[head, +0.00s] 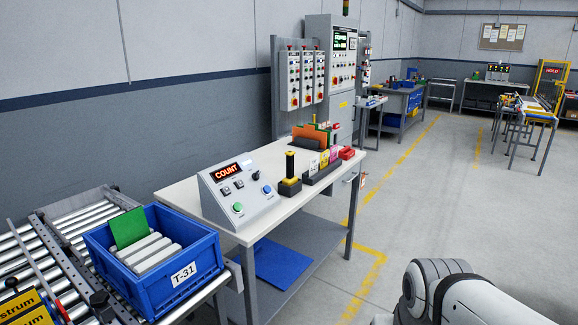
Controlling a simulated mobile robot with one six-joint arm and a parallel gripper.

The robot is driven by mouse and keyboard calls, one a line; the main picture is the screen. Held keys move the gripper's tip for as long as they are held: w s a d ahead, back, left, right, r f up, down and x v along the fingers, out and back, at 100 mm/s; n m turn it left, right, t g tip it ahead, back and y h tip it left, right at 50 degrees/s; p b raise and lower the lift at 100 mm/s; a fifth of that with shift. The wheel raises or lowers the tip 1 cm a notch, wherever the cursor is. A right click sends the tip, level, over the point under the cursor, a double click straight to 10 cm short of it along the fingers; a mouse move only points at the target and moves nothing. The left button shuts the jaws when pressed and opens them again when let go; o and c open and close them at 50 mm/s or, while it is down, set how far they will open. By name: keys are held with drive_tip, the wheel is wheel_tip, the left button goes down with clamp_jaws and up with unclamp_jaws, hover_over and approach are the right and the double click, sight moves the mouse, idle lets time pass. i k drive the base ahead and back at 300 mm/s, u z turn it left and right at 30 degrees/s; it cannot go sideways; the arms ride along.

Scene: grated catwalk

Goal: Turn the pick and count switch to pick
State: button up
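A grey control box with a sloped front (238,196) stands on the near left part of the white-topped table (300,195). Its red display reads COUNT. Below the display are small switches, a dark knob (256,175) at the upper right, a green button (238,208) and a blue button (267,190). Which control is the pick and count switch is too small to tell. A white and dark part of my arm (455,293) shows at the bottom right, well apart from the box. My gripper is not in view.
A black and yellow upright device (290,184) and a rack of coloured cards (326,170) stand right of the box. A blue tote (190,285) marked T-31 sits on the roller conveyor (70,215). The floor right of the table is open.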

sight(255, 176)
drive_tip(key=u, duration=0.15)
drive_tip(key=i, duration=1.05)
drive_tip(key=u, duration=0.6)
